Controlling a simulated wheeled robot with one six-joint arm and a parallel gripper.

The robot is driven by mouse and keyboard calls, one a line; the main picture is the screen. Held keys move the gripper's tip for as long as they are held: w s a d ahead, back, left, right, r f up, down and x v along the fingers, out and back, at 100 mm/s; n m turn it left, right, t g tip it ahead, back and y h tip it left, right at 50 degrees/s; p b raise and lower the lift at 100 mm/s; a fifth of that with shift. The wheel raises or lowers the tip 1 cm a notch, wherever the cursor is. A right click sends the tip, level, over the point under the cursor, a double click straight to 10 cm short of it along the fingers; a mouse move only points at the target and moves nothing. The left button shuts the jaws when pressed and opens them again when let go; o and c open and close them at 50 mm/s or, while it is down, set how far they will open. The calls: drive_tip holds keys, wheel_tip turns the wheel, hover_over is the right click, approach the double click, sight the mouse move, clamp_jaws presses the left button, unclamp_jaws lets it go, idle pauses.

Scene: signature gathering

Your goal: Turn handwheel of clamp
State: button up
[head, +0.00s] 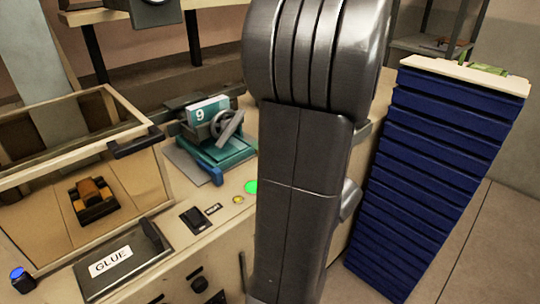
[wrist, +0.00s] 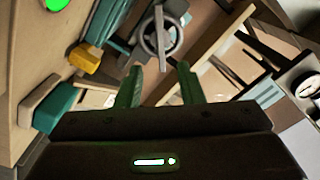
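The clamp (head: 215,150) is a teal and grey device on the bench, with a white "9" label (head: 208,110) on its upper part. Its grey handwheel (head: 222,126) faces the front. In the wrist view the handwheel (wrist: 178,36) is a spoked ring with a bar across it, at the top centre. My gripper (wrist: 159,66) has two green fingers, spread apart with nothing between them. The handwheel appears beyond the fingertips, apart from them. In the head view my dark arm fills the middle, and the gripper does not show.
A wood-framed glass case (head: 75,160) stands left of the clamp. A "GLUE" lid (head: 122,262) and a black switch (head: 196,219) are in front. A green light (head: 251,187) glows beside my arm. A tall stack of blue trays (head: 430,170) stands at the right, with floor beyond.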

sight(232, 131)
drive_tip(key=shift+s+d, duration=0.45)
drive_tip(key=shift+p+x, duration=0.7)
drive_tip(key=shift+x, duration=6.1)
